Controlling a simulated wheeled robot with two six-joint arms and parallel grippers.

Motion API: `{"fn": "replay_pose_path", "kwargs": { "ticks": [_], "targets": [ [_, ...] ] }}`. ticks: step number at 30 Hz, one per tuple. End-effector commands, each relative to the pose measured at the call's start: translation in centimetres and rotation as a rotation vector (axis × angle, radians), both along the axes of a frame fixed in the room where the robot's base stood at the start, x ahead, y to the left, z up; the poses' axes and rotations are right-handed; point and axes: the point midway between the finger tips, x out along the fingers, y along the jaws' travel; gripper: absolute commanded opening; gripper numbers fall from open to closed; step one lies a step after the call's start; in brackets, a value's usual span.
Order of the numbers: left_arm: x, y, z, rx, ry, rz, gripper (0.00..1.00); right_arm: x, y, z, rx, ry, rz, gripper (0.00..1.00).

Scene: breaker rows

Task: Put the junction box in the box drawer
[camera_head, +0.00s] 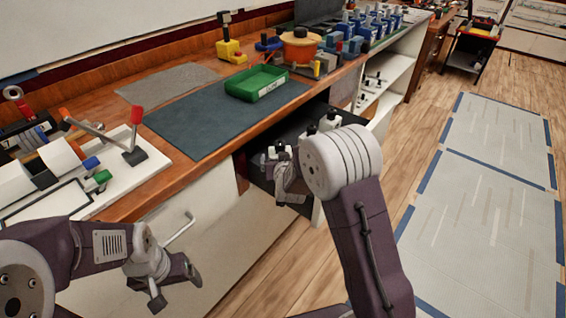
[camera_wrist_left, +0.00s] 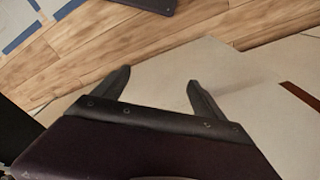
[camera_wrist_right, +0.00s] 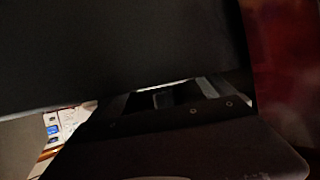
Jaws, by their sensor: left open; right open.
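The drawer (camera_head: 262,176) stands open below the worktop edge, with a dark interior. Several small white pieces with black tops (camera_head: 330,120) show in or over it; I cannot tell whether one is the junction box. My right gripper (camera_head: 287,188) is at the drawer, partly hidden by its own wrist. Its wrist view is mostly filled by a dark surface, and nothing held can be made out. My left gripper (camera_head: 176,289) is open and empty in front of the white cabinet; its two spread fingers show in the left wrist view (camera_wrist_left: 158,78).
A white board with a red-handled lever (camera_head: 134,148) is at the left. A bar handle (camera_head: 180,230) sticks out from the cabinet front.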

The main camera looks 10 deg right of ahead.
Motion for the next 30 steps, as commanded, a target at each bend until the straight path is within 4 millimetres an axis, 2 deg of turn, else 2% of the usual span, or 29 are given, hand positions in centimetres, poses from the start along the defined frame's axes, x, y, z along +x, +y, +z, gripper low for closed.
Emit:
{"fn": "replay_pose_path", "kwargs": {
  "ticks": [9, 15, 30],
  "targets": [
    [0.0, 0.0, 1.5, 0.0, 0.0, 0.0, 0.82, -5.6, 0.8, 3.0, -0.001, -0.001, 0.001, 0.93],
    [0.0, 0.0, 2.0, 0.0, 0.0, 0.0, 0.82, -7.9, 1.0, 3.9, 0.0, -0.001, 0.001, 0.93],
    [0.0, 0.0, 2.0, 0.0, 0.0, 0.0, 0.82, -8.4, 1.0, 4.0, 0.0, -0.001, 0.0, 0.93]
  ]
}}
